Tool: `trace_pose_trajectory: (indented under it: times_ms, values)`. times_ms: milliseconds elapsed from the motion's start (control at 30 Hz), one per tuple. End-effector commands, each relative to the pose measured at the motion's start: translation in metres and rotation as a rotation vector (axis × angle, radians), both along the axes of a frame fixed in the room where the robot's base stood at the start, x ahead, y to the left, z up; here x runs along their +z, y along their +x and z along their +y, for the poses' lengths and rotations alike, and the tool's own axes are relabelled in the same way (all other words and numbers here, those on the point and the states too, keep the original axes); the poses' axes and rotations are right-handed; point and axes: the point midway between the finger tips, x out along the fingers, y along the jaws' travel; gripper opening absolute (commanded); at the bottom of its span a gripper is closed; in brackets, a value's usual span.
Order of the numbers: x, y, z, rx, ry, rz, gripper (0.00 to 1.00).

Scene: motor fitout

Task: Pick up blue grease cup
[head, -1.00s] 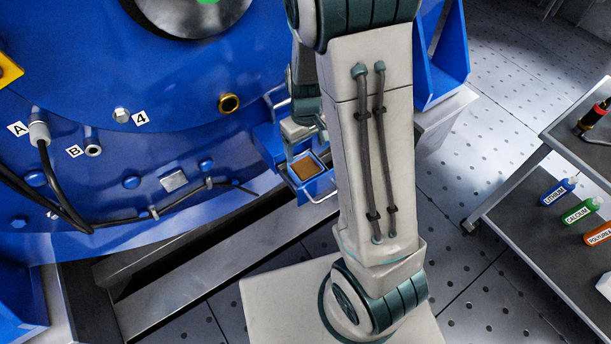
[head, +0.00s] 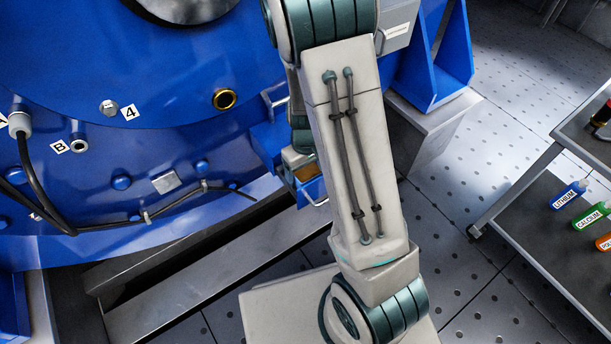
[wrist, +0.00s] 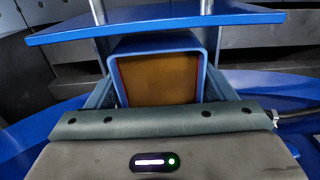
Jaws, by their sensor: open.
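The blue grease cup (wrist: 204,72) is a square blue cup with a brown-amber inside, in the middle of the wrist view. In the head view a brown and blue part of the cup (head: 298,160) shows just left of my arm; the rest is hidden. My gripper (wrist: 158,88) is open, with one finger at the left side of the cup and one at the right. Whether either finger touches the cup I cannot tell. In the head view my arm largely hides the gripper.
A blue plate (wrist: 150,20) with two metal rods lies just beyond the cup. The large blue motor housing (head: 110,60) fills the left of the head view. A grey cart (head: 535,215) with lithium and calcium bottles stands at the right. Perforated floor lies between.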

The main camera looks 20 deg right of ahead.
Motion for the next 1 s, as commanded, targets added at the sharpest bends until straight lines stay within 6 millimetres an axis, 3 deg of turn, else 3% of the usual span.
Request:
trace_pose_trajectory:
  times_ms: [67,200,567,1000]
  values:
    - [0.001,0.0,0.0,0.0,0.0,0.0,0.76]
    - [0.001,0.0,0.0,0.0,0.0,-0.001,0.48]
    - [0.011,0.001,0.0,0.0,0.001,-0.003,0.48]
    - [0.092,0.001,0.001,0.0,0.001,-0.003,0.48]
